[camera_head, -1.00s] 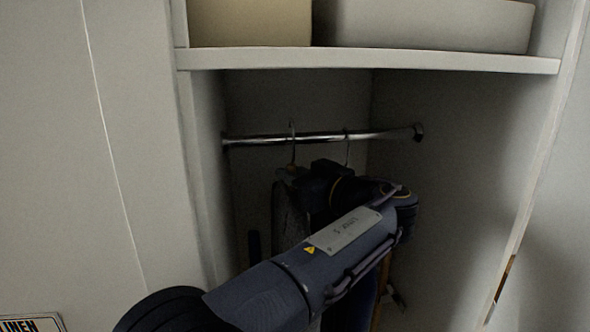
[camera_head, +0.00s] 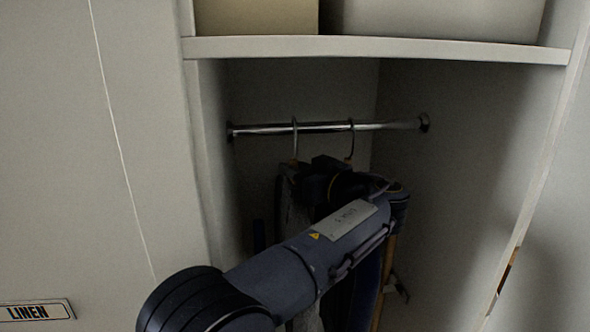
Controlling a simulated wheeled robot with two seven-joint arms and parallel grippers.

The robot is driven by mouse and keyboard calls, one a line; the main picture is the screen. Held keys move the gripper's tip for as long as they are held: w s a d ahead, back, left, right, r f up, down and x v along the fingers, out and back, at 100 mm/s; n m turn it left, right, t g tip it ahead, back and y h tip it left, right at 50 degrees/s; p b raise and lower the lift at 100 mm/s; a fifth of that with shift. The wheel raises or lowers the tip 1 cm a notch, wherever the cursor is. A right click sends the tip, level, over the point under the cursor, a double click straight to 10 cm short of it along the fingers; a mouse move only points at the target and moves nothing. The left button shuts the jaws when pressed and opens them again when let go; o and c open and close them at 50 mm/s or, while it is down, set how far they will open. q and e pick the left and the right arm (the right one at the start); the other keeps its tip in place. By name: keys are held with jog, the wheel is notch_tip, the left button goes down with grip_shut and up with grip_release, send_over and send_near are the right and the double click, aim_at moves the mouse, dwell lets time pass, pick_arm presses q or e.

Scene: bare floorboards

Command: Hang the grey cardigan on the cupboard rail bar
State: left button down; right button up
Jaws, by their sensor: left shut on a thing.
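The rail bar (camera_head: 390,126) is a shiny metal tube running across the inside of the cupboard. My left gripper (camera_head: 298,178) is just below it, shut on the hanger of the grey cardigan, though my arm hides its fingertips. The grey cardigan (camera_head: 289,208) hangs down at the gripper, mostly hidden behind my arm. A hanger hook (camera_head: 295,142) rises above the gripper and its curved top shows at the bar. I cannot tell whether it bears on the bar. My right gripper is out of view.
A second hook (camera_head: 351,142) is on the bar to the right, with dark blue clothing (camera_head: 368,292) below, partly hidden by my arm. A shelf (camera_head: 400,48) with two boxes is above. The bar's right end is free. A LINEN sign (camera_head: 38,311) is at lower left.

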pick_arm(q)
jog(key=shift+r, duration=0.1)
jog(key=c, duration=1.4)
grip_release()
jog(key=shift+o, duration=0.4)
